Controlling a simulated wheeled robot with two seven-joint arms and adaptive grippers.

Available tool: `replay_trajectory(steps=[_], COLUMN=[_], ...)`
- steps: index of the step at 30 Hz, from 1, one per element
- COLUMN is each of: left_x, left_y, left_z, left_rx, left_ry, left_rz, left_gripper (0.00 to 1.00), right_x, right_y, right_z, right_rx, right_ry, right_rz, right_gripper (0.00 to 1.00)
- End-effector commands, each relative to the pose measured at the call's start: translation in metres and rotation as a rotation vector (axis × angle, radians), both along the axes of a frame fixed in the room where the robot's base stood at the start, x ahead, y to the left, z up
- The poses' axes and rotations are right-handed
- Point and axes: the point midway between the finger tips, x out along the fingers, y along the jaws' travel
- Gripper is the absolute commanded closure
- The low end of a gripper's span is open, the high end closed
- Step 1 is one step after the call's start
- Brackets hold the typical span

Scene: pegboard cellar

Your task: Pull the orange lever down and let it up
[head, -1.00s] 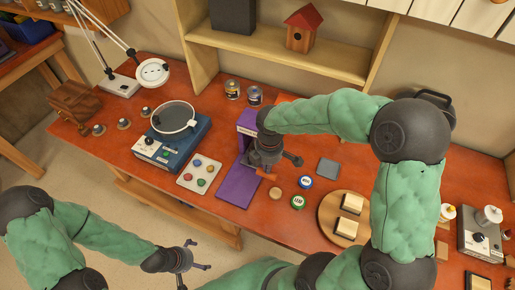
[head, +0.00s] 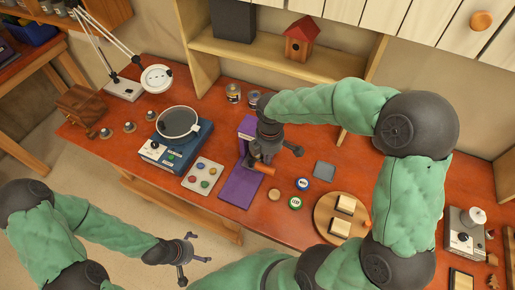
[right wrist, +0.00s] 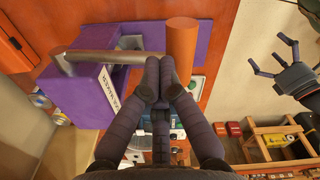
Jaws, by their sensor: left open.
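The purple lever press (head: 238,188) stands near the table's front edge; it also shows in the right wrist view (right wrist: 92,88) with a dark-lettered white label. A grey metal rod (right wrist: 100,57) runs from it to the orange lever handle (right wrist: 182,48), which shows in the head view (head: 264,169). My right gripper (right wrist: 160,62) has its fingers together, with the tips over the rod's end beside the handle. I cannot tell whether they touch it. In the head view it (head: 262,160) partly hides the press. My left gripper (head: 202,249) is open and empty, in front of the table.
A button panel (head: 202,176) and a blue device (head: 175,148) stand left of the press. A wooden disc (head: 273,194), round tins (head: 295,203) and a round board (head: 322,222) lie to the right. Paint cans (head: 233,92) stand behind.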

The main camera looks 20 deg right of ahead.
Motion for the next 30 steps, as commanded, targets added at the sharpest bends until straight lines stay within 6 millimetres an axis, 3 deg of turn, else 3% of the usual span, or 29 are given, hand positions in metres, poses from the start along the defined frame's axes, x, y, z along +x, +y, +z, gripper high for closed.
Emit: replay_trajectory(steps=[24, 30], left_x=[0.0, 0.0], left_y=[0.0, 0.0], left_z=[0.069, 0.079], left_rx=[0.0, 0.0], left_ry=[0.0, 0.0], left_rz=[0.0, 0.0], left_gripper=[0.0, 0.0], right_x=[0.0, 0.0], right_y=[0.0, 0.0], right_z=[0.088, 0.1], right_rx=[0.001, 0.001], right_ry=[0.0, 0.0], right_rz=[-0.001, 0.0], right_gripper=[1.0, 1.0])
